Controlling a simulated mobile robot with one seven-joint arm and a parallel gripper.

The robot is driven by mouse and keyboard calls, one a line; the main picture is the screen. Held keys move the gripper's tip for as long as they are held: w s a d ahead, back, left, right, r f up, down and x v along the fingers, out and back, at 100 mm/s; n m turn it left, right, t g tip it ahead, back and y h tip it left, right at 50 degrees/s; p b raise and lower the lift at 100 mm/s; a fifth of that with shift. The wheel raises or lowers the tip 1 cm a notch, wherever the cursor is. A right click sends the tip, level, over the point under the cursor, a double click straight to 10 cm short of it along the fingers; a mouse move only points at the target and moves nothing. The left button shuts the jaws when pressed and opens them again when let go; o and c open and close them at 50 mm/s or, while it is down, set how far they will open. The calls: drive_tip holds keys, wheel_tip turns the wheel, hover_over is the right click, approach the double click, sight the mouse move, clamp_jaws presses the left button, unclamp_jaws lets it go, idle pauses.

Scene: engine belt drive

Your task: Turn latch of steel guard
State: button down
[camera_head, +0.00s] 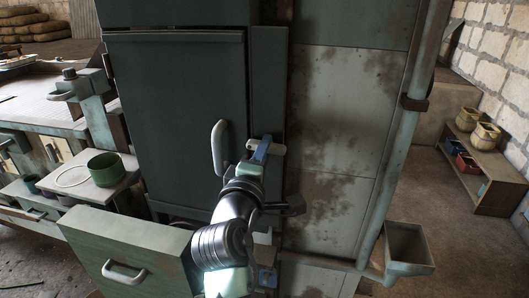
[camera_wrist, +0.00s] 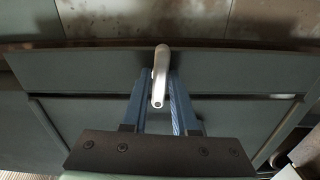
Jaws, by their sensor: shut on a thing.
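The steel guard (camera_head: 172,110) is a dark grey-green door on a tall cabinet, and it looks shut. A pale vertical handle (camera_head: 219,146) stands on its right part. The latch (camera_head: 279,148) is a small pale lever at the door's right edge, partly hidden by my gripper (camera_head: 264,148). In the wrist view the latch (camera_wrist: 160,82) is a rounded whitish bar between the blue fingers of my gripper (camera_wrist: 160,92). The fingers are shut on it, one on each side. The latch's pivot is hard to make out.
An open drawer (camera_head: 128,262) juts out at the lower left. A workbench with a green bowl (camera_head: 104,170) stands on the left. A vertical pipe (camera_head: 396,145) and a grey bin (camera_head: 408,246) are on the right. A low shelf with pots (camera_head: 486,140) stands farther right by the wall.

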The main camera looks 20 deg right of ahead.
drive_tip(key=shift+m+b, duration=4.9)
drive_tip(key=shift+m, duration=3.5)
drive_tip(key=c, duration=0.8)
unclamp_jaws()
drive_tip(key=b+v, duration=0.1)
drive_tip(key=v, duration=1.2)
